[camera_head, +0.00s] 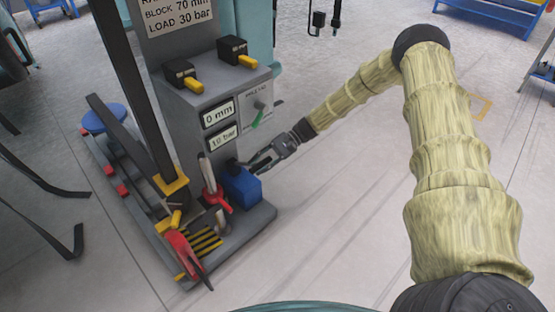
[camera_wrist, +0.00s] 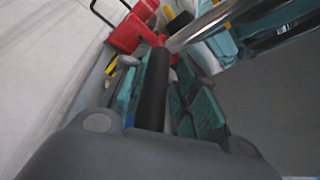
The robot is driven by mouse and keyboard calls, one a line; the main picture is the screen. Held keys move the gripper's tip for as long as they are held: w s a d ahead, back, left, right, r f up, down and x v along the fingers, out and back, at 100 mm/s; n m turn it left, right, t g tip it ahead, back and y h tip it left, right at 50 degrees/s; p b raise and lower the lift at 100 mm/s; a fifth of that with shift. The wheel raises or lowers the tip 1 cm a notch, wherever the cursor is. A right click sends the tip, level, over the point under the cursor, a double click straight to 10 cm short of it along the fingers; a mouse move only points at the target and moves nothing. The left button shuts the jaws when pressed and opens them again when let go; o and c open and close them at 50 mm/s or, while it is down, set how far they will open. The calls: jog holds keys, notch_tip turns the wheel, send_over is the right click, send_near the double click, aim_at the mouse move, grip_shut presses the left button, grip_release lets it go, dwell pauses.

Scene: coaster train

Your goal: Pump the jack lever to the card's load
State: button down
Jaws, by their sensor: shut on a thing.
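The card (camera_head: 175,14) on the machine reads block 70 mm and load 30 bar. Below it, one display (camera_head: 218,112) reads 0 mm and a lower display (camera_head: 223,137) appears to read 10 bar. A blue pump block (camera_head: 242,189) sits low on the base. My gripper (camera_head: 262,163) is beside the block at the machine's right side. In the wrist view, the black grip of the jack lever (camera_wrist: 153,88) lies between the teal finger pads, and my gripper is shut on it. The lever's joint to the block is hidden.
Two black boxes with yellow handles (camera_head: 235,52) top the machine.

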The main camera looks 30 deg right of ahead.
jog(key=shift+s+d+f, duration=0.2)
jog(key=shift+s+f, duration=0.3)
jog(key=shift+f, duration=0.3)
jog(key=shift+s+f, duration=0.35)
jog(key=shift+f, duration=0.2)
jog(key=c, duration=1.1)
grip_release()
jog(key=shift+w, duration=0.1)
jog(key=shift+r, duration=0.1)
jog(key=v, duration=1.2)
